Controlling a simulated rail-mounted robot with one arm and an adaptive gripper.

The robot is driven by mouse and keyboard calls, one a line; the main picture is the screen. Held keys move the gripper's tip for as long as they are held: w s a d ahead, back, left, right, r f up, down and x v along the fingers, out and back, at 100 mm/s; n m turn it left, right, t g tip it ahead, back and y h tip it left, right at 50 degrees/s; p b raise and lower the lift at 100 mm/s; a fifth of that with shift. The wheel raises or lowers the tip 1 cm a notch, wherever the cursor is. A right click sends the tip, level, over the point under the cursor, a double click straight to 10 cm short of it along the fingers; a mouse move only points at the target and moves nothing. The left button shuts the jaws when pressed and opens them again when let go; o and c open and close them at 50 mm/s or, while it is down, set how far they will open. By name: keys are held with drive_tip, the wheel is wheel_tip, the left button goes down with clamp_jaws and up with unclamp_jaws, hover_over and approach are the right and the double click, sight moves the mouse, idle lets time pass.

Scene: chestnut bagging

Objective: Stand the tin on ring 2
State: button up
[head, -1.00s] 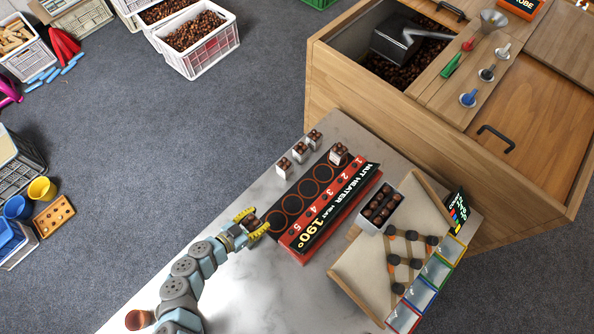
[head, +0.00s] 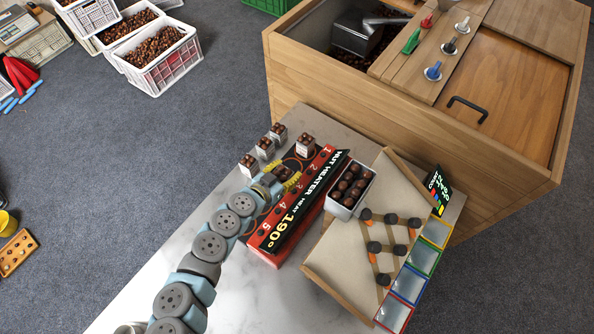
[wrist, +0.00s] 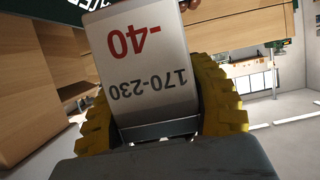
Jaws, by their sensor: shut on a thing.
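My gripper (head: 281,181), with yellow ribbed fingers, is shut on a small tin of chestnuts (head: 284,172). The tin is over the ring row of the nut heater (head: 290,216), near rings 2 and 3; whether it touches the surface I cannot tell. In the wrist view the held tin (wrist: 145,70) sits between both fingers, its pale label reading "-40" and "170-230" upside down. Ring 2 is mostly hidden by my gripper and the tin. Another filled tin (head: 305,146) stands at ring 1.
The wooden bin cabinet (head: 400,140) borders the counter's far side. The near counter (head: 240,290) is bare.

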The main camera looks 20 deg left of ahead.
drive_tip(key=w, duration=0.2)
drive_tip(key=w+f, duration=0.1)
drive_tip(key=shift+w+a, duration=0.1)
drive_tip(key=shift+a, duration=0.25)
drive_tip(key=shift+w+a+f+b, duration=0.2)
drive_tip(key=shift+w+f, duration=0.15)
drive_tip(key=shift+w, duration=0.3)
drive_tip(key=shift+w+a+f+b, duration=0.15)
drive_tip(key=shift+w+f, duration=0.2)
drive_tip(key=shift+w, duration=0.3)
drive_tip(key=shift+w+a+f+b, duration=0.1)
drive_tip(key=shift+w+f+b, duration=0.2)
drive_tip(key=shift+w, duration=0.35)
drive_tip(key=w+f+b, duration=0.2)
drive_tip(key=w+f, duration=0.1)
drive_tip(key=w+a+f+b, duration=0.1)
drive_tip(key=w+f+b, duration=0.1)
drive_tip(key=w+f, duration=0.1)
drive_tip(key=shift+a+f, duration=0.15)
drive_tip(key=shift+a, duration=0.05)
drive_tip(key=shift+w+f+b, duration=0.35)
drive_tip(key=shift+w+b, duration=0.1)
drive_tip(key=shift+b, duration=0.05)
drive_tip(key=shift+s+f+b, duration=0.1)
drive_tip(key=shift+f+b, duration=0.55)
drive_tip(key=shift+f, duration=0.8)
drive_tip(key=shift+f, duration=0.1)
